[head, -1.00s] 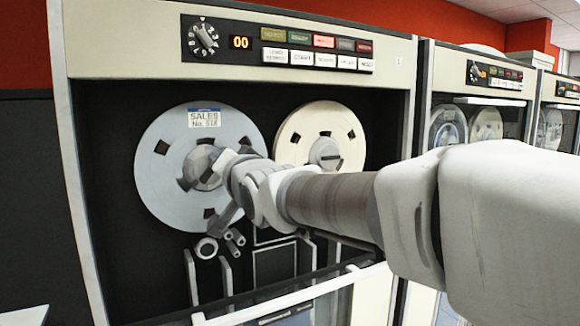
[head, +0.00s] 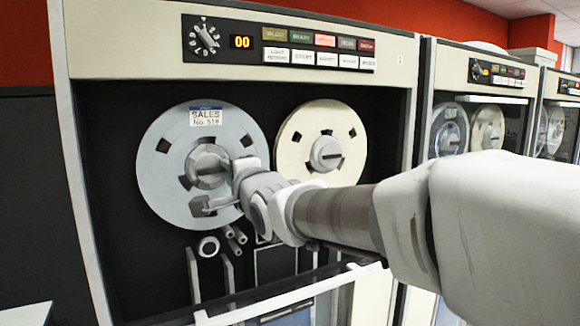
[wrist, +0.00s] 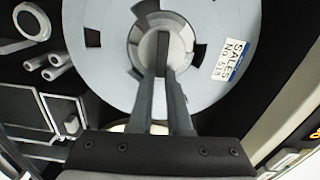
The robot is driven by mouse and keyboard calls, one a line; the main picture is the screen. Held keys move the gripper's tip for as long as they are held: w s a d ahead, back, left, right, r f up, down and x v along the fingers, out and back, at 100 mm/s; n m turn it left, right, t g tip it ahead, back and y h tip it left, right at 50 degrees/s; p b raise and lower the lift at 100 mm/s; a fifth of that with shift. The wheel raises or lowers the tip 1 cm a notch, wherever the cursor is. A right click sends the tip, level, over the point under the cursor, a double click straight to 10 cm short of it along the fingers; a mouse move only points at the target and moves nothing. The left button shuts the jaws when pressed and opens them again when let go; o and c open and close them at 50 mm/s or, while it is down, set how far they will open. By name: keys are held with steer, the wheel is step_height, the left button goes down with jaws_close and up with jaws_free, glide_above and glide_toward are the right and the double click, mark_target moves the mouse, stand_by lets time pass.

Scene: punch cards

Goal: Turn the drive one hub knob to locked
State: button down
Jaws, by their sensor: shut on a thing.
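The left tape reel (head: 165,130), pale blue-grey with a "SALES No. 518" label at its top, is mounted on the near drive. The drive one hub knob (head: 207,160) is the round grey hub at its centre, partly covered by my gripper in the head view. My gripper (wrist: 166,52) is shut on the raised bar of the hub knob (wrist: 146,48) in the wrist view, with a dark finger on each side of the bar. In the head view my gripper (head: 222,180) reaches the hub from the lower right. The fingertips are hard to see there.
A cream right reel (head: 295,140) with its own hub knob (head: 326,154) sits beside the left reel. A dial (head: 206,38) and button panel (head: 318,48) run above. Small rollers (head: 209,246) lie below. A white-edged frame (head: 300,292) crosses in front. More drives stand at right.

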steer(key=shift+f+m, duration=0.1)
steer(key=shift+m, duration=0.3)
steer(key=c, duration=0.9)
jaws_free()
steer(key=shift+o, duration=0.2)
steer(key=b+v, duration=0.2)
steer(key=v, duration=1.5)
steer(key=shift+s, duration=0.2)
